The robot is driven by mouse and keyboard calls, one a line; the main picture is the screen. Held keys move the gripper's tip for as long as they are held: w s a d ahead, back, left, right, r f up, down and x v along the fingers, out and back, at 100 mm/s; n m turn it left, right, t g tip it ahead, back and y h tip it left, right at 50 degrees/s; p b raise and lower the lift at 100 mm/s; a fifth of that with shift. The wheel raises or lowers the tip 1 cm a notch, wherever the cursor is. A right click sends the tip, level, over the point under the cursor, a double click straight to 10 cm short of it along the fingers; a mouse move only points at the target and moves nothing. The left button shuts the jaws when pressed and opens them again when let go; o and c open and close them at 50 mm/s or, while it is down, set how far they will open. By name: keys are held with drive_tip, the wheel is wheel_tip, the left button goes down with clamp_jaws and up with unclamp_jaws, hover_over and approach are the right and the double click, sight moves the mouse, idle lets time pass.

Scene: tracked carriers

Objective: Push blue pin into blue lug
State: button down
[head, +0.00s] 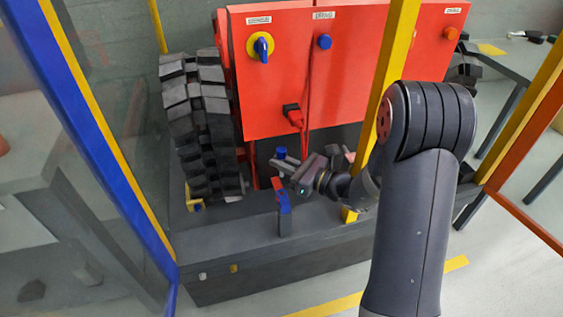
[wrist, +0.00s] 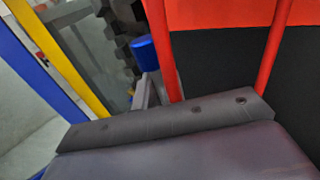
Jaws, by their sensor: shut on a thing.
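The blue pin (head: 281,152) stands between the fingertips of my gripper (head: 282,163), and its blue head shows above them. In the wrist view the blue pin (wrist: 146,52) rises beyond the dark wrist housing, with the grey fingers of my gripper (wrist: 150,88) around its lower part, which is hidden. A blue lug (head: 285,204) with a red piece at its upper left stands on a grey post on the dark base. The lug is nearer the camera than the pin, and the two are apart. I cannot see a hole in the lug.
A black track (head: 205,125) is at the left. Yellow posts (head: 395,55) and a dark base ledge (head: 230,240) frame the space. A yellow piece (head: 349,215) sits at the ledge.

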drive_tip(key=b, duration=0.4)
hover_over(282, 191)
drive_tip(key=shift+s+f, duration=0.25)
drive_tip(key=shift+f, duration=1.1)
drive_tip(key=shift+s+f, duration=0.2)
drive_tip(key=shift+f, duration=1.15)
drive_tip(key=shift+f+b, duration=0.15)
drive_tip(key=shift+b, duration=0.2)
drive_tip(key=shift+f+b, duration=0.75)
drive_tip(key=shift+f, duration=0.15)
drive_tip(key=shift+f+b, duration=0.3)
drive_tip(key=shift+f+b, duration=0.55)
drive_tip(key=shift+f, duration=0.05)
drive_tip(key=shift+f, duration=0.15)
drive_tip(key=shift+f+b, duration=0.7)
drive_tip(key=shift+b, duration=0.05)
drive_tip(key=shift+f, duration=0.15)
idle(0.5)
